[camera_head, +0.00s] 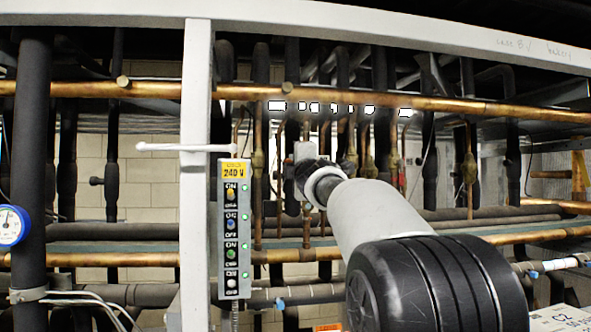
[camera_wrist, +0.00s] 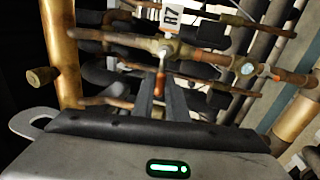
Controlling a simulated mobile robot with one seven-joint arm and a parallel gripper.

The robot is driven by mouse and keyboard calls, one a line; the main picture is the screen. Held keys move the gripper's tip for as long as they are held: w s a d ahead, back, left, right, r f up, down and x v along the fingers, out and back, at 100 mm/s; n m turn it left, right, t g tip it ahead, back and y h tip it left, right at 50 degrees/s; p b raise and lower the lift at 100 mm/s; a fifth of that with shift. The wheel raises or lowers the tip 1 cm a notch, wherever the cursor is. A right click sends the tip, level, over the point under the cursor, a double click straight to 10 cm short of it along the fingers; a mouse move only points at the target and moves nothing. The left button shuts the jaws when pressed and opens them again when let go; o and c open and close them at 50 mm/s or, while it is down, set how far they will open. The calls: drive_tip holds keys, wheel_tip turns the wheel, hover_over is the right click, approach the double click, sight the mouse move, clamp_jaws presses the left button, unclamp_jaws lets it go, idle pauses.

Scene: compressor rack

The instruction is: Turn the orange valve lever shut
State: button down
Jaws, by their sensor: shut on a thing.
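The orange valve lever (camera_wrist: 160,82) shows in the wrist view between the two dark fingers of my gripper (camera_wrist: 159,92). My gripper is shut on it. The lever points from the valve body (camera_wrist: 164,50) down toward my gripper. The valve sits on a horizontal copper pipe under a white tag (camera_wrist: 172,18) that reads R7. In the head view my arm reaches in among the pipes, and the lever is hidden behind it.
A control box (camera_head: 235,228) with lit green lights hangs on a white post (camera_head: 196,150), left of my arm. A long copper pipe (camera_head: 450,103) crosses above. A thick copper pipe (camera_wrist: 62,50) stands close at left in the wrist view. Dark insulated pipes crowd the space.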

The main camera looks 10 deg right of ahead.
drive_tip(key=shift+r+m, duration=0.15)
drive_tip(key=shift+m, duration=0.15)
drive_tip(key=c, duration=1.7)
unclamp_jaws()
drive_tip(key=shift+c, duration=0.2)
drive_tip(key=s+f+b, duration=0.1)
drive_tip(key=s+b, duration=0.3)
drive_tip(key=s, duration=0.4)
drive_tip(key=s+f+b, duration=0.2)
drive_tip(key=s+b, duration=0.2)
drive_tip(key=s, duration=0.5)
drive_tip(key=shift+f, duration=0.25)
